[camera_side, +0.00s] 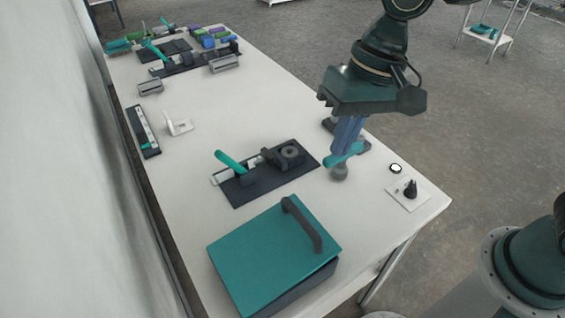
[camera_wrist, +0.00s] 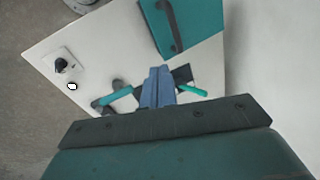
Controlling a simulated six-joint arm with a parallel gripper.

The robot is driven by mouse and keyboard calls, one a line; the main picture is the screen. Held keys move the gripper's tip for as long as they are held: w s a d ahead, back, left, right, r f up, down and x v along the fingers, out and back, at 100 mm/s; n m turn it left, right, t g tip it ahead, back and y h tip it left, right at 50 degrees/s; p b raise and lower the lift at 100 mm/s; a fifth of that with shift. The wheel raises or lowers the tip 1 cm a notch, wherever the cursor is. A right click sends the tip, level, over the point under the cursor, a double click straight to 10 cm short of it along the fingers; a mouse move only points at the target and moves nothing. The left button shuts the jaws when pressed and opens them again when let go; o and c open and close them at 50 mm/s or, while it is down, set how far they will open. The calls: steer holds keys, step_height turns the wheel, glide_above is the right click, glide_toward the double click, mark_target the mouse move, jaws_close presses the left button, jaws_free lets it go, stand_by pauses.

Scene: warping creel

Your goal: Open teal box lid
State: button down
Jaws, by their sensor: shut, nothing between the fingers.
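The teal box has a flat teal lid (camera_side: 262,257) with a dark arched handle (camera_side: 302,222) along its right side. The lid lies down over the dark box body (camera_side: 300,292) at the near end of the table. In the wrist view the teal lid (camera_wrist: 198,22) and its handle (camera_wrist: 173,28) show at the top, ahead of my fingers. My gripper (camera_side: 345,146) points down, shut and empty, beyond the box and apart from it. Its blue fingers also show in the wrist view (camera_wrist: 158,70). The inside of the box is hidden.
A grey-and-teal tool (camera_side: 340,172) sits by my fingertips; contact is unclear. A black knob on a white plate (camera_side: 410,188) is near the right edge.

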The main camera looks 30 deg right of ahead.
steer(key=f+m+y, duration=0.1)
steer(key=f+m, duration=0.1)
steer(key=m, duration=0.3)
steer(key=f+m+y, duration=0.1)
steer(key=m, duration=0.5)
steer(key=f+m+y, duration=0.1)
steer(key=f+m, duration=0.1)
steer(key=m, duration=0.3)
steer(key=shift+w+d+f+m+g, duration=0.25)
steer(key=shift+d+f+m+g, duration=0.05)
steer(key=shift+f, duration=0.1)
glide_toward(298, 229)
steer(key=shift+x, duration=2.3)
steer(key=shift+d, duration=0.1)
steer(key=shift+r, duration=0.45)
